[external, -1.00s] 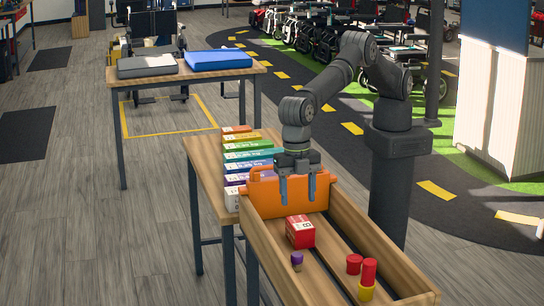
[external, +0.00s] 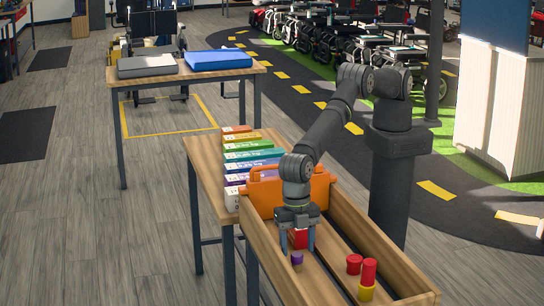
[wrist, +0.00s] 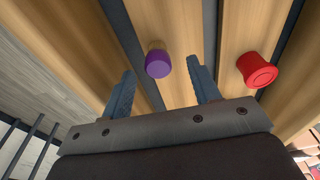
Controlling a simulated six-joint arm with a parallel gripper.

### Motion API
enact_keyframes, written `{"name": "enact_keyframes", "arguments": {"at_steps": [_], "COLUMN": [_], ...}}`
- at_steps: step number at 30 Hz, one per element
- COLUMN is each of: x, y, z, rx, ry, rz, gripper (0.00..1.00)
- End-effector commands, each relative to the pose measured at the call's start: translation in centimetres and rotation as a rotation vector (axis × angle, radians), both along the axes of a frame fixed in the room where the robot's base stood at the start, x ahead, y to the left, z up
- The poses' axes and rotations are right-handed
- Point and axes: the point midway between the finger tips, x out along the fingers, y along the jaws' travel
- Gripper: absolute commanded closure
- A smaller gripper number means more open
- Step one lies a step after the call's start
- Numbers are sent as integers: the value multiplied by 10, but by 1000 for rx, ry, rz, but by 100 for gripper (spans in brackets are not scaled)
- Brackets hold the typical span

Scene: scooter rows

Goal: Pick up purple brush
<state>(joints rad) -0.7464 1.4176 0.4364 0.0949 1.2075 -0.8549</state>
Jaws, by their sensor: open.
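The purple brush (external: 297,258) is a small purple-topped piece standing on the slatted floor of the wooden tray (external: 385,258). In the wrist view the purple top (wrist: 158,63) lies between and just beyond the two fingertips. My gripper (external: 298,249) points down into the tray, just behind the brush in the external view. It is open and empty, with its blue-grey fingers (wrist: 160,84) apart. I cannot tell the exact height of the fingertips.
A red box (external: 299,238) is partly hidden behind my gripper. Red pieces (external: 354,264) and a red-and-yellow stack (external: 368,277) stand to the right in the tray. An orange case (external: 318,188) is at the tray's far end, beside a row of coloured boxes (external: 251,155).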

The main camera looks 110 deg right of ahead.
Motion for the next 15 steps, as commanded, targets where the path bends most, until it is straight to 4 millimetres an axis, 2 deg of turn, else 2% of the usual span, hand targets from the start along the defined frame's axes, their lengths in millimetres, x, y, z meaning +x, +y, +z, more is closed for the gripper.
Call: {"name": "enact_keyframes", "arguments": {"at_steps": [6, 15], "x": [2, 2], "y": [6, 7], "z": [-26, -32], "rx": [0, 1], "ry": [1, 0], "rz": [1, 1], "gripper": [44, 44]}}
